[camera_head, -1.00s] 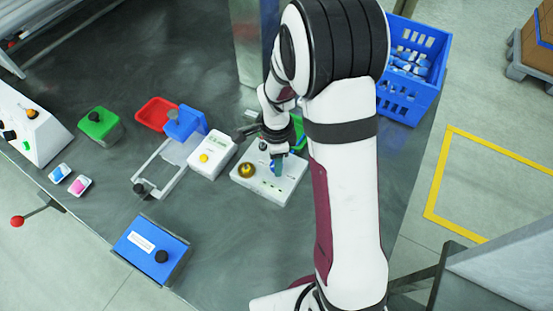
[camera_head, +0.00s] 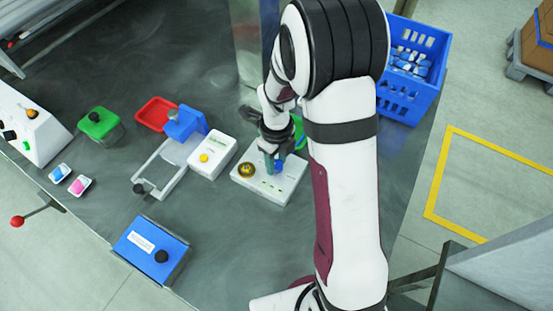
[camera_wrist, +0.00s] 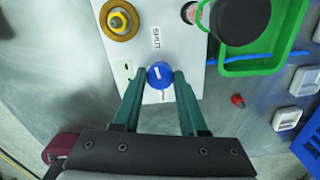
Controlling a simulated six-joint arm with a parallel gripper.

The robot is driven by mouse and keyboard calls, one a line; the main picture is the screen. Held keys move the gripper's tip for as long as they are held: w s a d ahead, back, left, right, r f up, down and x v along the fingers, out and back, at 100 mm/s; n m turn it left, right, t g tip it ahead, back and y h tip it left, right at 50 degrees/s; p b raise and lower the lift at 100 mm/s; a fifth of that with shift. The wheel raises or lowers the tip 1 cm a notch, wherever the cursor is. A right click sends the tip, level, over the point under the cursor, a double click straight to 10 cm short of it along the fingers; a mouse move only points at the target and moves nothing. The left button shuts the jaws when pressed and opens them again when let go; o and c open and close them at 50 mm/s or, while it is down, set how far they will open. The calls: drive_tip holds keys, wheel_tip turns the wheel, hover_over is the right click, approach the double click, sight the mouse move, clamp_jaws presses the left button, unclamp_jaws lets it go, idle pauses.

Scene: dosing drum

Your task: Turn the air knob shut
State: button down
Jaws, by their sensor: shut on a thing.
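The air knob is a round blue knob (camera_wrist: 160,76) with a white mark on the white control box (camera_wrist: 165,55). A label reading SHUT stands on the box beyond the knob in the wrist view. My gripper (camera_wrist: 159,73) has its two green fingers on either side of the knob, shut on it. In the head view the knob (camera_head: 280,166) shows beside a green finger of my gripper (camera_head: 273,160), over the control box (camera_head: 265,188). Which way the knob's mark points is hard to tell.
A brass dial (camera_wrist: 119,22) sits on the same box. A green tray (camera_wrist: 268,62) and a black round-topped thing (camera_wrist: 240,20) stand close on the right in the wrist view. A white device (camera_head: 212,155) stands left of the box. A blue crate (camera_head: 412,75) stands at the back right.

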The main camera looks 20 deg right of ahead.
sight(277, 164)
drive_tip(key=shift+m, duration=0.7)
drive_tip(key=shift+c, duration=2.2)
unclamp_jaws()
wheel_tip(277, 164, up, 16)
drive_tip(key=shift+f, duration=0.1)
